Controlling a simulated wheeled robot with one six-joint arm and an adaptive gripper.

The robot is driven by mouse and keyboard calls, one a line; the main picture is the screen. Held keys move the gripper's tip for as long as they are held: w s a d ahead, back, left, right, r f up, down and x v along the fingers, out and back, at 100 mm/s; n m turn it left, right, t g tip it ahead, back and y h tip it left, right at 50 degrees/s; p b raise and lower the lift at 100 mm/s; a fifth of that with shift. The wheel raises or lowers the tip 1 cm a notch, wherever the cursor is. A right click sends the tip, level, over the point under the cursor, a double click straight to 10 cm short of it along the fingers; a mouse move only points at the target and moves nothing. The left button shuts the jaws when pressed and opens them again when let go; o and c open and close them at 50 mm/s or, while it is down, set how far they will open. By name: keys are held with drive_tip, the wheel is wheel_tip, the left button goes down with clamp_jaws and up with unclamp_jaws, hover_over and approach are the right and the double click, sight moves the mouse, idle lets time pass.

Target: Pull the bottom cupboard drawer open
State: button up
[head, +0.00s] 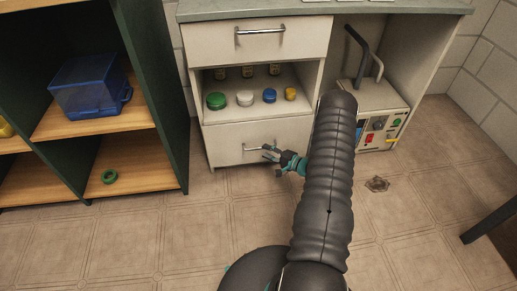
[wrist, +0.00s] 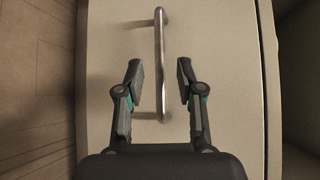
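The bottom cupboard drawer (head: 232,143) is a pale front with a silver bar handle (head: 252,148), and it looks shut. My gripper (head: 270,152) is at the right part of this handle. In the wrist view the drawer front (wrist: 220,60) fills most of the picture, and the handle (wrist: 159,50) runs upright between the two fingertips. My gripper (wrist: 160,82) is open there, with a finger on each side of the bar and a gap on both sides. The arm hides part of the cupboard's right side in the head view.
Above, an open shelf (head: 290,112) holds several coloured lidded jars and bottles, below a top drawer (head: 285,45). A grey device (head: 376,100) stands at right. A green shelving unit (head: 160,100) with a blue box (head: 88,88) stands at left.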

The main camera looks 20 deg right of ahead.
sight(259, 148)
drive_tip(key=shift+x, duration=2.55)
clamp_jaws()
